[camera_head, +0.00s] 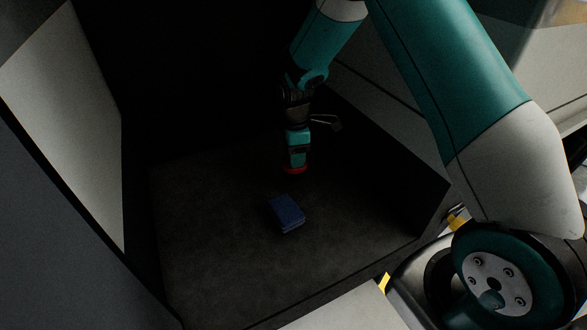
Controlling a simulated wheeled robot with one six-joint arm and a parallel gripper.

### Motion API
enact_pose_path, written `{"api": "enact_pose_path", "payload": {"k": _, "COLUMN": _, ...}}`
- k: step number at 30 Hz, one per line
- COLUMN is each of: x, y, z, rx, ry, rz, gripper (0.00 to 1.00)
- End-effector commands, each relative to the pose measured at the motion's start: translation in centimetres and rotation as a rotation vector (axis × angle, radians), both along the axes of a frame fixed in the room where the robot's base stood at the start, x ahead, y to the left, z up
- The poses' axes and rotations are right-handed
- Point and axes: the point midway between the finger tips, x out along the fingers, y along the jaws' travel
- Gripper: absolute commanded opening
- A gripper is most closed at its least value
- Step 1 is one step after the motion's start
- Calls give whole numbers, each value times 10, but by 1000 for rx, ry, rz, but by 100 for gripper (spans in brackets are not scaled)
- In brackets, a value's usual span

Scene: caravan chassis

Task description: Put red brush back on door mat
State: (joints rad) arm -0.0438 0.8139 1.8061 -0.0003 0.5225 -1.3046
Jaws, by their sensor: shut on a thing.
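My gripper (295,164) points down in the head view, low over the dark floor area. It is shut on the red brush (295,170), of which only a thin red edge shows below the gripper. The rest of the brush is hidden by the gripper. The dark, flat surface (210,230) beneath looks like the door mat, but I cannot tell mat from floor. I cannot tell whether the brush touches it.
A blue box-like object (287,213) lies on the dark surface just below the gripper in the picture. A pale panel (75,110) stands at the left, and dark walls close in the back and right. The dark surface is clear left of the blue object.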

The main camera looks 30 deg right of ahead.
Motion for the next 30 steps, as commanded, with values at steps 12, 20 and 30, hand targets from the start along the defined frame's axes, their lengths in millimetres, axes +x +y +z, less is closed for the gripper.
{"api": "enact_pose_path", "payload": {"k": 12, "x": 0, "y": -2, "z": -54, "rx": -1, "ry": 2, "rz": -3, "gripper": 25}}
{"api": "enact_pose_path", "payload": {"k": 20, "x": 0, "y": -2, "z": -67, "rx": 0, "ry": -2, "rz": -2, "gripper": 25}}
{"api": "enact_pose_path", "payload": {"k": 30, "x": 0, "y": -2, "z": -72, "rx": 0, "ry": -1, "rz": -2, "gripper": 57}}
